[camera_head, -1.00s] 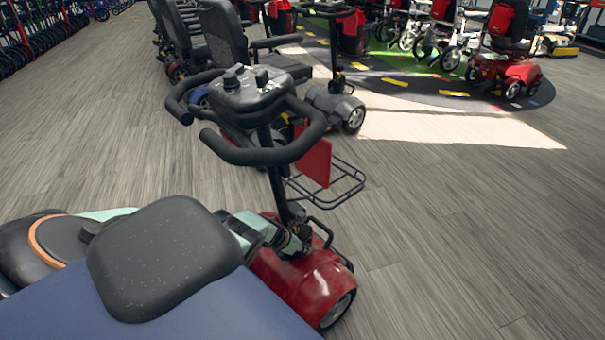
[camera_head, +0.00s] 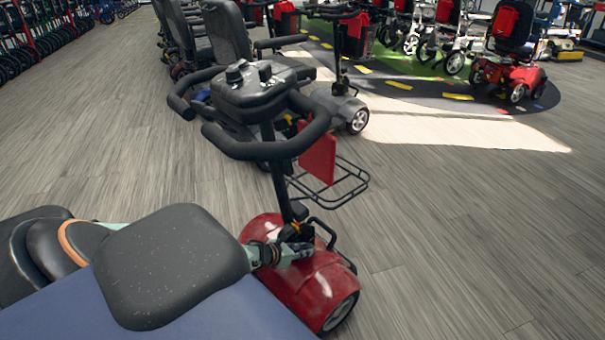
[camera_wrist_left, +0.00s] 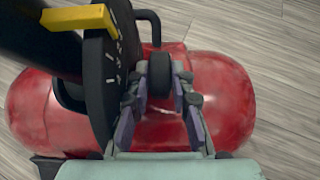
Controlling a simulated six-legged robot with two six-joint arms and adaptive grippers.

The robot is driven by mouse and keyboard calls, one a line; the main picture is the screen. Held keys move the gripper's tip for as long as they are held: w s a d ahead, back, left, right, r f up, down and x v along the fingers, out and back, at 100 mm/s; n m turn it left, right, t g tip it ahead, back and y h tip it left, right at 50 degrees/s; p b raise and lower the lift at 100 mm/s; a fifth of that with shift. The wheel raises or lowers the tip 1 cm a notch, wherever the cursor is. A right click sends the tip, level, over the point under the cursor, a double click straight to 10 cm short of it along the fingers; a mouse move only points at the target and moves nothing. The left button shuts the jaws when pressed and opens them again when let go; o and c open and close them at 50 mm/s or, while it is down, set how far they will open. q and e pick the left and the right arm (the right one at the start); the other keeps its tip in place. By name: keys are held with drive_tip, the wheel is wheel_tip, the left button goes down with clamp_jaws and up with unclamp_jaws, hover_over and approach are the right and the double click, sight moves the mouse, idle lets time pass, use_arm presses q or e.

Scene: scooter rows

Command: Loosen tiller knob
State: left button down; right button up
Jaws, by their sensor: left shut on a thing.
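The red scooter (camera_head: 310,285) stands with its black tiller column (camera_head: 280,180) rising to a handlebar console (camera_head: 258,85). In the left wrist view, the black tiller knob (camera_wrist_left: 160,75) is beside a dark marked disc (camera_wrist_left: 103,85) at the tiller's base. My left gripper (camera_wrist_left: 160,95) is shut on the knob, with one finger on each side of it. In the head view, my left gripper (camera_head: 290,248) is low at the column's foot, and the knob cannot be made out there. My right gripper is in neither view.
A yellow lever (camera_wrist_left: 78,18) is just above the disc in the left wrist view. A wire basket (camera_head: 335,185) and red panel (camera_head: 318,158) are at the scooter's front. Other scooters (camera_head: 505,65) stand behind. The floor at right is clear.

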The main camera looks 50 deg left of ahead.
use_arm(q)
drive_tip(key=shift+s+d+f, duration=0.1)
drive_tip(key=shift+d, duration=0.05)
drive_tip(key=c, duration=1.2)
unclamp_jaws()
drive_tip(key=shift+o, duration=0.2)
drive_tip(key=shift+w+r+g+p, duration=0.3)
drive_tip(key=shift+r+g+p, duration=0.05)
drive_tip(key=shift+g+p, duration=0.45)
drive_tip(key=shift+w+g+p, duration=0.3)
drive_tip(key=shift+g, duration=0.8)
